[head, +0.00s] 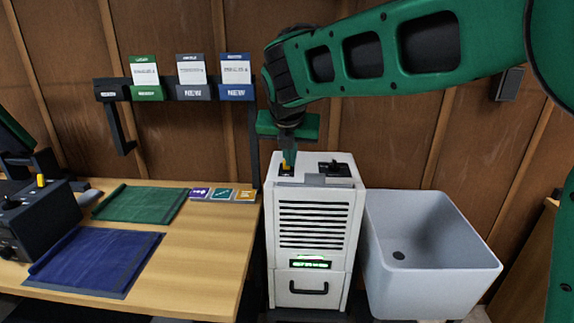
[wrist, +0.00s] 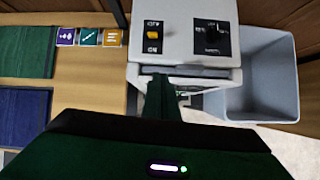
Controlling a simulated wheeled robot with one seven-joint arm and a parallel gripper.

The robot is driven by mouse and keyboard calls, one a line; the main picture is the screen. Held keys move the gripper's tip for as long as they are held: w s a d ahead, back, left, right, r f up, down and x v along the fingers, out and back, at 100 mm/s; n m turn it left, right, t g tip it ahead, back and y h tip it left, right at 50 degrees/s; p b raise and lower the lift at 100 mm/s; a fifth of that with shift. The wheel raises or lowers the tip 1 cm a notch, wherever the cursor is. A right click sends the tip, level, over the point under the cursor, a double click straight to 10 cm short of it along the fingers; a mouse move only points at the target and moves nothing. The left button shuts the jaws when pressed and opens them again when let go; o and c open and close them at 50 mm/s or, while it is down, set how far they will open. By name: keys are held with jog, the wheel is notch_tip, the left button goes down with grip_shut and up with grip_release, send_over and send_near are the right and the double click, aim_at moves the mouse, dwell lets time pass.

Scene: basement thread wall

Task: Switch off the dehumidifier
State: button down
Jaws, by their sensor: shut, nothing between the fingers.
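The dehumidifier (head: 314,228) is a white box with dark front vents, a lit green display (head: 311,262) and a black handle. On its top left is a black panel with a yellow switch (head: 286,167), which also shows in the wrist view (wrist: 154,34). Small labels sit above and below the switch; the lower one seems to read ON. A black dial (wrist: 212,32) is on the right of the top. My gripper (head: 289,160) is shut and empty, pointing down close to the switch. In the wrist view its fingertips (wrist: 160,82) are at the top's front edge; contact cannot be told.
A grey sink (head: 432,250) stands right of the dehumidifier. A wooden table (head: 215,250) at left holds green and blue cloths, small coloured cards and a dark device (head: 38,218). A wall rack (head: 180,90) holds labelled cards.

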aim_at(285, 179)
jog(key=shift+s+a+r+n, duration=0.15)
jog(key=shift+a+n, duration=0.1)
jog(key=shift+a, duration=0.3)
jog(key=shift+w+a+r+n, duration=0.1)
jog(key=shift+a+n, duration=0.15)
jog(key=shift+a, duration=0.25)
jog(key=x, duration=1)
jog(key=shift+d, duration=0.1)
jog(key=shift+w+r, duration=0.2)
jog(key=shift+w, duration=0.4)
jog(key=shift+w+r, duration=0.25)
jog(key=shift+w, duration=0.4)
jog(key=shift+w+r, duration=0.3)
jog(key=shift+w, duration=0.35)
